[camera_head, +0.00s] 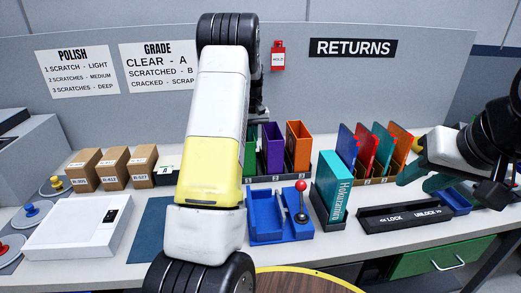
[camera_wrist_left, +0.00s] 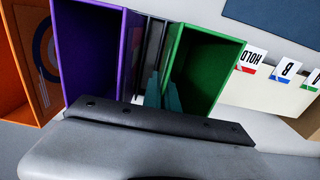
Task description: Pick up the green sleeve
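The green sleeve (camera_head: 250,150) stands in the dark rack at the back, partly hidden behind my left arm. In the left wrist view the green sleeve (camera_wrist_left: 208,70) is seen from above, open and hollow. My left gripper (camera_wrist_left: 164,95) has its teal fingers on either side of the sleeve's wall facing the purple sleeve, close against it. In the head view my left gripper is hidden. My right gripper (camera_head: 421,177) is open and empty at the right, above the bench.
A purple sleeve (camera_head: 272,148) and an orange sleeve (camera_head: 299,147) stand beside the green one. A second rack holds several colored sleeves (camera_head: 366,148).

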